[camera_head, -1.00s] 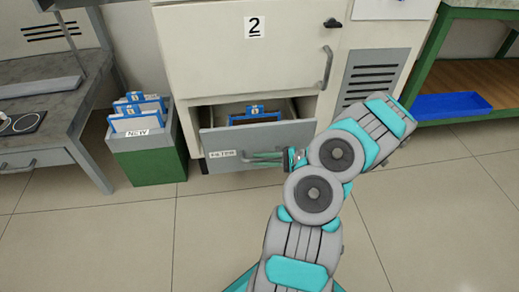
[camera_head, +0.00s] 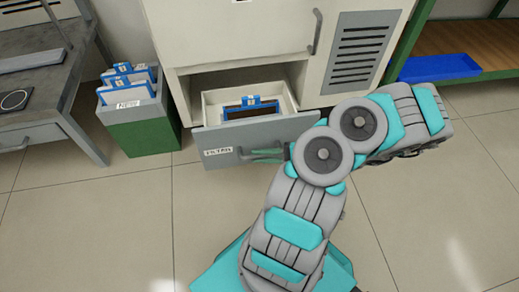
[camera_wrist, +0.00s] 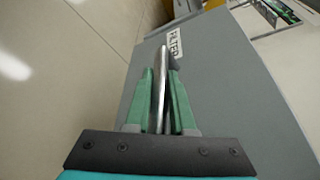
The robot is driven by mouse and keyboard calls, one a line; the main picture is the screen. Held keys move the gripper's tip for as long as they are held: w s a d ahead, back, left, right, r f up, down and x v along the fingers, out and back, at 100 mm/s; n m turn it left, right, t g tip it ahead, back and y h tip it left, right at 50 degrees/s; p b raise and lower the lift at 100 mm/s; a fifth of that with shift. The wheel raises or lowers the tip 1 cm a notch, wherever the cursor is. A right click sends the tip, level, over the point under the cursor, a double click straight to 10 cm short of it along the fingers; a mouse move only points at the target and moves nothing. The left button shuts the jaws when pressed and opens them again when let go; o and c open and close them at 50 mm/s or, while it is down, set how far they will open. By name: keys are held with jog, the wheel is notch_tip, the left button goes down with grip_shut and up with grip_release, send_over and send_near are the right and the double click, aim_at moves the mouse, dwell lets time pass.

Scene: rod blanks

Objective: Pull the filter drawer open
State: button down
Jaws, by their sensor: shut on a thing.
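The filter drawer (camera_head: 222,149) is a grey-fronted drawer low in the cream cabinet. It stands well out of the cabinet, and a blue-tabbed filter (camera_head: 250,106) shows inside it. Its front and FILTER label (camera_wrist: 175,42) show in the wrist view. My gripper (camera_head: 254,155) is at the drawer front in the head view, partly hidden by my arm. In the wrist view my gripper's green fingers (camera_wrist: 161,88) are shut on the drawer's metal bar handle (camera_wrist: 161,75), one finger on each side of it.
A green bin (camera_head: 138,125) with several blue-edged filters stands left of the drawer. A grey bench (camera_head: 40,90) is further left. A green-framed shelf with a blue tray (camera_head: 438,67) is at the right. The tiled floor in front is clear.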

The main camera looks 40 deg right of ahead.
jog(key=shift+s, duration=0.1)
jog(key=c, duration=0.8)
grip_release()
jog(key=shift+o, duration=0.2)
jog(key=shift+v, duration=3.9)
